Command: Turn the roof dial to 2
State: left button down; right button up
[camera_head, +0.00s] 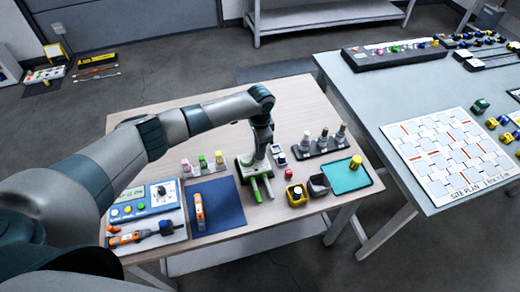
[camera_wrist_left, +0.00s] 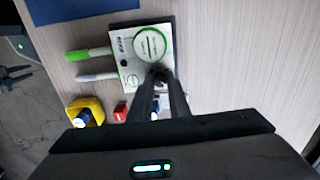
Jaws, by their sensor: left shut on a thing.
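A small box with a white top plate (camera_wrist_left: 128,45) stands on the wooden table; the plate carries a green ring, small print and a dark knob-like part. In the head view it shows as a green and white block (camera_head: 245,166), with a green and a white stick coming out of its near side. My left gripper (camera_wrist_left: 158,82) points down and is shut on the small dark part at the plate's edge. The fingers cover most of that part, so its setting cannot be read. I cannot tell for sure that it is the roof dial. My right gripper is not in view.
A blue console (camera_head: 147,203) with a knob and coloured buttons stands at the table's left. A blue mat (camera_head: 226,212) lies beside the box. A yellow cup (camera_head: 296,195), a red-topped piece (camera_head: 289,174) and a teal tray (camera_head: 345,178) are to the right.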

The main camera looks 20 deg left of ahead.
pick_arm(q)
jog(key=c, duration=1.6)
grip_release()
jog(key=shift+c, duration=0.2)
jog(key=shift+r, duration=0.1)
jog(key=shift+r, duration=0.45)
notch_tip(320, 180, up, 16)
jog(key=b, duration=0.4)
jog(key=shift+r, duration=0.2)
